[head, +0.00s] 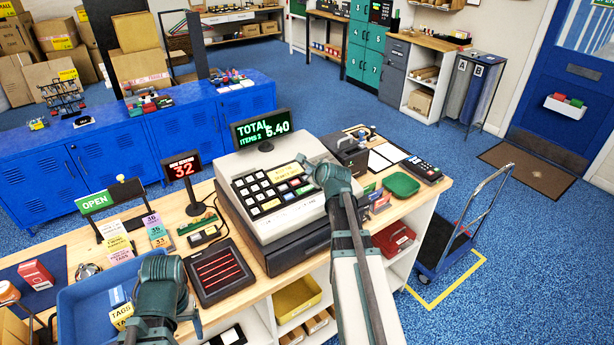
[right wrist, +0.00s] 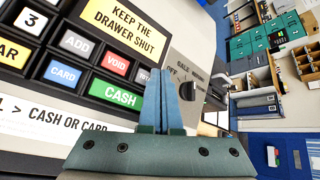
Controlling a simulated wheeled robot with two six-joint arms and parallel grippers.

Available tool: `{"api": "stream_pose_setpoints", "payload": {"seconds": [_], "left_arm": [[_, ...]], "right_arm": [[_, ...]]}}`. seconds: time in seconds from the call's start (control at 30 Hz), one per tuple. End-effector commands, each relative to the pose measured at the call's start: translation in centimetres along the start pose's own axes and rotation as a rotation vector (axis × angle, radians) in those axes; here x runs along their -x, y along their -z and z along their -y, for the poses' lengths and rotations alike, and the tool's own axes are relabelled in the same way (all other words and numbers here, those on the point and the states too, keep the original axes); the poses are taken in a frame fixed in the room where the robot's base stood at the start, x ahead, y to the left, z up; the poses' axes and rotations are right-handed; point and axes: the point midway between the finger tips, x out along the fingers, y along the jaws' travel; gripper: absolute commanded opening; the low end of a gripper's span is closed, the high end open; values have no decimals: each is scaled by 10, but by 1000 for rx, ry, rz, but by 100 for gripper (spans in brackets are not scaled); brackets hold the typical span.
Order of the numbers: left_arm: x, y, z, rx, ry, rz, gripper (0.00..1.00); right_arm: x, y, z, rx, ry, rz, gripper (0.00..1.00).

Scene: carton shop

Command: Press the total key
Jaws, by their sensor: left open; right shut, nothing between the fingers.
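The cash register (head: 290,217) stands on the wooden counter, its display (head: 261,130) reading "TOTAL 5.40, ITEMS 2". In the right wrist view the total key (right wrist: 144,76) is a dark key lettered "TOT", right of the red VOID key (right wrist: 115,62) and above the green CASH key (right wrist: 114,94). The rest of its label is hidden behind my fingers. My right gripper (head: 305,167) is shut and empty over the right side of the keypad; its fingertips also show in the right wrist view (right wrist: 166,75). Contact with the key cannot be told. My left gripper (head: 162,328) is open and empty by the blue tray.
A key switch (right wrist: 187,90) sits right of the keys. The blue tray (head: 75,301) holds tags at the counter's left. A dark tray with red bars (head: 219,270) and a "NOW SERVING 32" sign (head: 184,168) stand left of the register. A green dish (head: 401,184) lies right.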

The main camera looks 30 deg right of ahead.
Motion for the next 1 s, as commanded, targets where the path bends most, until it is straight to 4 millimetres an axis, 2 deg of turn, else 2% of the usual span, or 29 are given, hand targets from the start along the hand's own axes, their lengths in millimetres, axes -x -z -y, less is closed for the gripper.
{"api": "stream_pose_setpoints", "payload": {"seconds": [0.27,0.8,1.0], "left_arm": [[2,0,0,0,0,0,75],[48,-3,5,0,0,0,75],[48,-3,5,0,0,0,75]], "right_arm": [[2,-1,1,0,0,0,0],[34,-26,25,0,0,0,0],[34,-25,25,0,0,0,0]]}}
